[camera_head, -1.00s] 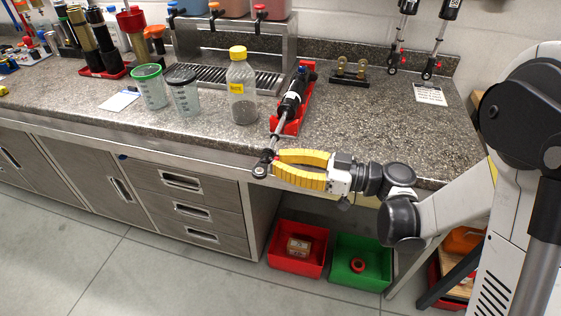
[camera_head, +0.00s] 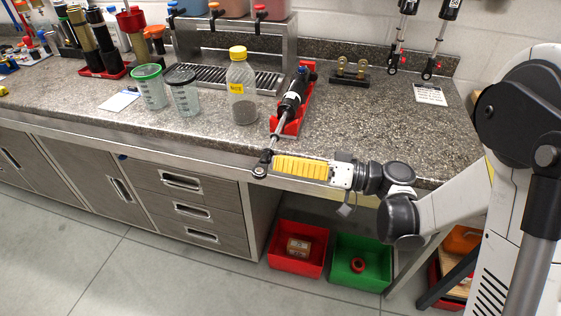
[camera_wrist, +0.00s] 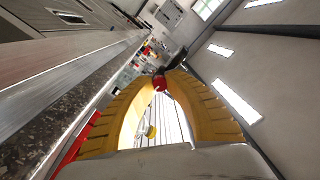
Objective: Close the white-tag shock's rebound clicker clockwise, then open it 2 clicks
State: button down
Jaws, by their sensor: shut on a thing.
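A black shock (camera_head: 293,98) lies in a red cradle (camera_head: 307,106) at the counter's front, its silver shaft and black end eye (camera_head: 260,171) reaching past the edge. My gripper (camera_head: 274,164) comes from the right at the eye end, with one yellow finger hiding the other. In the wrist view, the two yellow fingers of my gripper (camera_wrist: 161,76) meet at a small red knob (camera_wrist: 159,84), shut on it. The knob is hidden by the finger in the head view.
A yellow-capped bottle (camera_head: 241,90) and two cups (camera_head: 184,92) stand left of the shock. Two more shocks (camera_head: 440,40) hang at the back right above a white card (camera_head: 430,95). Red (camera_head: 283,262) and green (camera_head: 345,275) bins sit below the counter.

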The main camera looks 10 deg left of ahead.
jog(key=shift+m+y, duration=0.3)
jog(key=shift+m, duration=7.9)
jog(key=c, duration=1.3)
grip_release()
jog(key=d, duration=1.2)
jog(key=shift+s+f, duration=0.25)
jog(key=shift+f, duration=0.15)
